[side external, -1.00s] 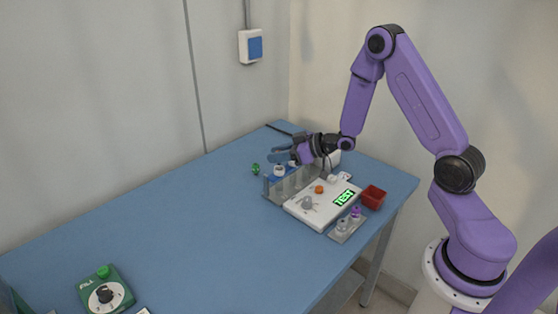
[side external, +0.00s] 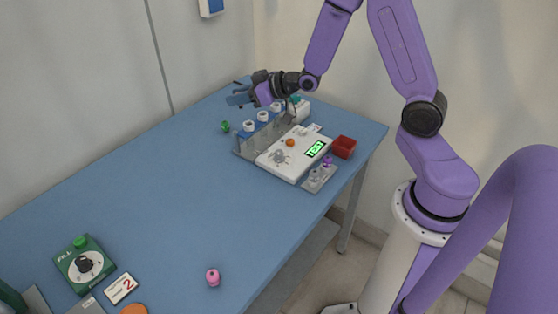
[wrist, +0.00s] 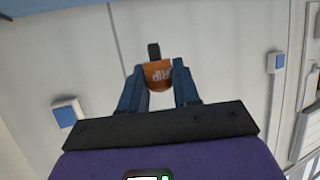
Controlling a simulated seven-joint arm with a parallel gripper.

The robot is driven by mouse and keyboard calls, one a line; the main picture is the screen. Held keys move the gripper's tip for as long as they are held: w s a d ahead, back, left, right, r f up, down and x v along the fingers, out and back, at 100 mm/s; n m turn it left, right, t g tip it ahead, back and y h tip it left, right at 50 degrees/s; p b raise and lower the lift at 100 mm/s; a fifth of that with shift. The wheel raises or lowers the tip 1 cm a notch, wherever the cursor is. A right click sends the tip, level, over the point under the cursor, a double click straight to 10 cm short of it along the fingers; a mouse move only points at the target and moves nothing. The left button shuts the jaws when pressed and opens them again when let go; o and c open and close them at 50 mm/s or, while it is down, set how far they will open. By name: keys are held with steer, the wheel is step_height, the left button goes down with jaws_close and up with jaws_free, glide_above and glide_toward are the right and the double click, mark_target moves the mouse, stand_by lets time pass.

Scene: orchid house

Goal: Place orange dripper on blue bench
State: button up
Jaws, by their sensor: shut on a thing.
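My gripper (wrist: 158,82) is shut on the orange dripper (wrist: 158,72), which shows lettering and a dark tip between the two blue fingers in the wrist view. In the side external view my gripper (side external: 240,98) is above the far end of the blue bench (side external: 165,190), pointing left. The dripper cannot be made out there. The wrist view looks mostly at the wall, so it does not show the bench under the dripper.
Below and right of my gripper stand a rack with white-topped vials (side external: 262,117), a white device (side external: 285,160) with a green display, and a red bin (side external: 343,147). A green piece (side external: 225,127) lies left. A pink piece (side external: 212,277) stands nearer; mid-bench is clear.

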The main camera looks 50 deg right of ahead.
steer(key=s+f+m+h, duration=0.1)
steer(key=s+a+f+m+h, duration=0.1)
steer(key=s, duration=0.1)
steer(key=s+f+m+h, duration=0.1)
steer(key=s, duration=0.1)
steer(key=shift+a+f+t+h, duration=0.2)
steer(key=shift+a+t+h, duration=0.1)
steer(key=shift+a+t, duration=0.1)
steer(key=w+d+r+n+y, duration=0.1)
steer(key=w+r+n+y, duration=0.1)
steer(key=w, duration=0.1)
steer(key=w+d+r+n+y, duration=0.1)
steer(key=w, duration=0.1)
steer(key=shift+w+d+r+g+y, duration=0.2)
steer(key=shift+d+r+g+y, duration=0.1)
steer(key=shift+r+g+y, duration=0.1)
steer(key=shift+w+d+r+n+y, duration=0.1)
steer(key=shift+d+r+n+y, duration=0.2)
steer(key=shift+d, duration=0.35)
steer(key=shift+w+d+r+n+y, duration=0.1)
steer(key=shift+d+n+y, duration=0.3)
steer(key=shift+d, duration=0.25)
steer(key=shift+c, duration=0.2)
steer(key=shift+f, duration=4.85)
